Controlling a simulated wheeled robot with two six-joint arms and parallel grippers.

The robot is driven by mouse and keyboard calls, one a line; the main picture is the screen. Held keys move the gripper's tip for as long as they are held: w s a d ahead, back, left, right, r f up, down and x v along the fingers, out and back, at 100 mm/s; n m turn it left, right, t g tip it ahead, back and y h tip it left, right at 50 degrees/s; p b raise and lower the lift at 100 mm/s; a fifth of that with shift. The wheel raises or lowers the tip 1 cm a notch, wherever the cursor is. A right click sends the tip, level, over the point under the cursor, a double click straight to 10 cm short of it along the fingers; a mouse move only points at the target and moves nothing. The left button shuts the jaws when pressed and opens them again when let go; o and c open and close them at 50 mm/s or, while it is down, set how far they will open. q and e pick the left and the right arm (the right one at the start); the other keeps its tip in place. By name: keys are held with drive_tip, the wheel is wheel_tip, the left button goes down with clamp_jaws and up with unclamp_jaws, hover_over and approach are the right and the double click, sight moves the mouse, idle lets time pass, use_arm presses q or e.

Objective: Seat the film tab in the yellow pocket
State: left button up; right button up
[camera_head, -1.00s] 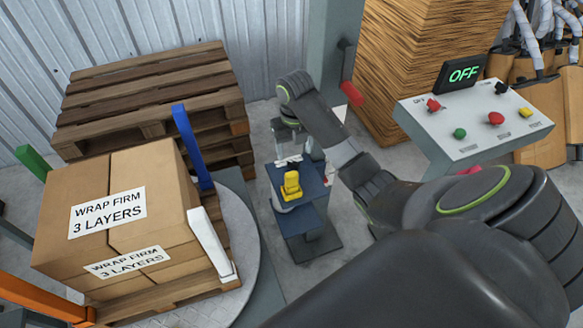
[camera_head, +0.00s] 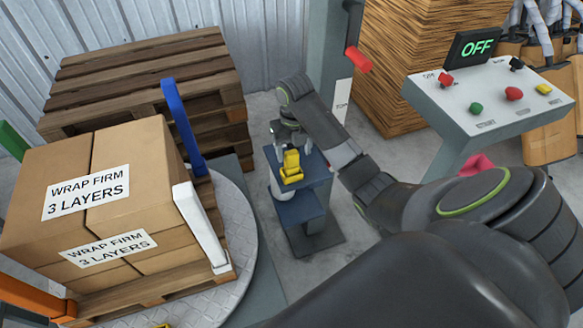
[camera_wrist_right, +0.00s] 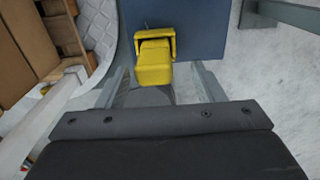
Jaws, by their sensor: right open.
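The yellow pocket (camera_head: 291,173) sits on the upper shelf of a small blue stand (camera_head: 313,174). In the right wrist view the yellow pocket (camera_wrist_right: 155,65) shows ahead of my right gripper (camera_wrist_right: 161,72), between the lines of its two fingers. The fingers are wide apart with nothing seen held between them. In the head view my right gripper (camera_head: 286,137) is just behind the pocket, close to the stand; its fingertips are hard to make out, and I cannot tell whether they touch. I cannot make out the film tab in either view. My left gripper is not in view.
Wrapped-label boxes (camera_head: 95,185) stand on a pallet on a round turntable (camera_head: 245,250) at left, with blue (camera_head: 183,125) and white (camera_head: 199,225) corner posts. A control panel (camera_head: 490,100) reading OFF stands at right. Stacked pallets (camera_head: 140,80) are behind.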

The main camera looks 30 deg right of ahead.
sight(291, 161)
drive_tip(key=f, duration=0.3)
drive_tip(key=shift+w+a+f, duration=0.1)
drive_tip(key=shift+a+f, duration=0.2)
drive_tip(key=shift+f, duration=0.7)
drive_tip(key=c, duration=1.1)
drive_tip(key=shift+r, duration=0.15)
drive_tip(key=shift+w+r, duration=0.1)
drive_tip(key=shift+r, duration=0.3)
wheel_tip(291, 161, up, 4)
drive_tip(key=shift+f, duration=0.25)
wheel_tip(291, 161, up, 4)
drive_tip(key=p, duration=0.3)
drive_tip(key=shift+f+p, duration=0.1)
drive_tip(key=shift+p, duration=0.25)
drive_tip(key=shift+r+p, duration=0.85)
